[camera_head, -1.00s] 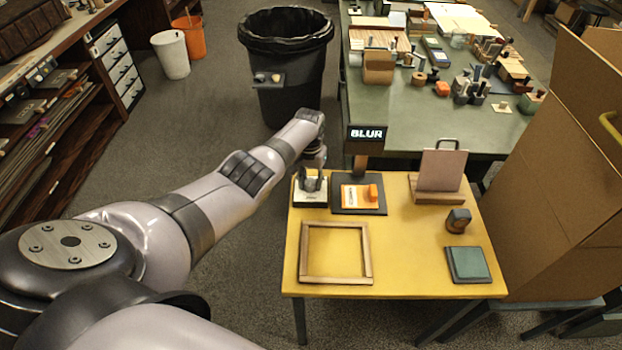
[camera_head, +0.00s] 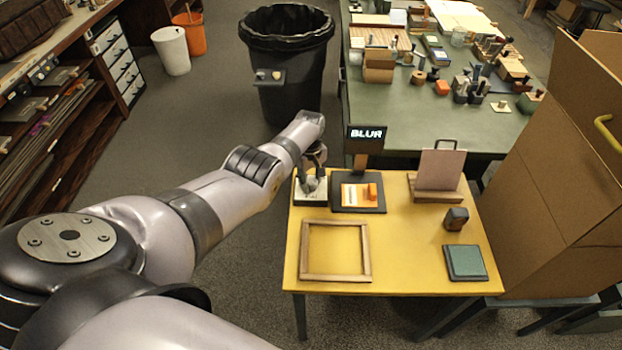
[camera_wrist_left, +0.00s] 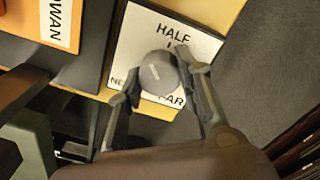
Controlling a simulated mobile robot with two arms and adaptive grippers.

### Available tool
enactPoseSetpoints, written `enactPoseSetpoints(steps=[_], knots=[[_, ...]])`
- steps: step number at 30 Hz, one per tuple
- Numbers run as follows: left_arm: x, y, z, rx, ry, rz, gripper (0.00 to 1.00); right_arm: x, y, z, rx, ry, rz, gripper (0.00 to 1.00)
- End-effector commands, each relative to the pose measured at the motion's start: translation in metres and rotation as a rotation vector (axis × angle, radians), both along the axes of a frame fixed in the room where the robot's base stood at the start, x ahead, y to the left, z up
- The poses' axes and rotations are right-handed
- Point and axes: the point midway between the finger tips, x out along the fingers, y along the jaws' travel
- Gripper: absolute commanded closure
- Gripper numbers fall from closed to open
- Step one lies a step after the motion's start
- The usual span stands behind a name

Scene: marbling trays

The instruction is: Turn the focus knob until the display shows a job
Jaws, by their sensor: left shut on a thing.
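The focus knob (camera_wrist_left: 159,76) is a grey round knob with a light pointer line, on a white plate (camera_wrist_left: 126,52) lettered HALF, NE… and …AR, partly hidden. My left gripper (camera_wrist_left: 160,88) is around the knob, with a finger on each side, shut on it. In the head view my left gripper (camera_head: 312,185) is over the white plate (camera_head: 301,197) at the table's back left corner; the knob is hidden there. The display (camera_head: 366,134) is a black sign reading BLUR. My right gripper is not in view.
The yellow table (camera_head: 405,260) also holds a dark board (camera_head: 340,206) with an orange-and-white card, a wooden frame (camera_head: 305,250), an upright panel (camera_head: 440,170), a small dark block (camera_head: 456,218) and a green pad (camera_head: 466,262). A large cardboard box (camera_head: 550,190) stands at the right.

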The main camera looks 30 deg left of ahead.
Motion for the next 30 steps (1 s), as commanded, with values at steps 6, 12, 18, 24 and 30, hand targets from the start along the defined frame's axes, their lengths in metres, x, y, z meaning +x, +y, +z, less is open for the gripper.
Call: enactPoseSetpoints(steps=[6,12,18,24,30], knots=[[0.0003,-0.0002,0.0011,0.000,-0.001,0.204,0.95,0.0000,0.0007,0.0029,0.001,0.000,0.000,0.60],[0.0004,-0.0003,0.0011,0.000,-0.002,0.393,0.95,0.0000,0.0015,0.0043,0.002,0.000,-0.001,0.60],[0.0004,-0.0001,0.0012,0.000,-0.003,0.584,0.95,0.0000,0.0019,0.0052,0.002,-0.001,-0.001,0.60],[0.0002,0.0000,0.0011,0.000,-0.003,0.773,0.95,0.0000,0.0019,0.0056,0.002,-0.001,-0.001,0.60],[0.0002,-0.0003,0.0011,0.001,-0.003,0.959,0.95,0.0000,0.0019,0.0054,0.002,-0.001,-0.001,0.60]])
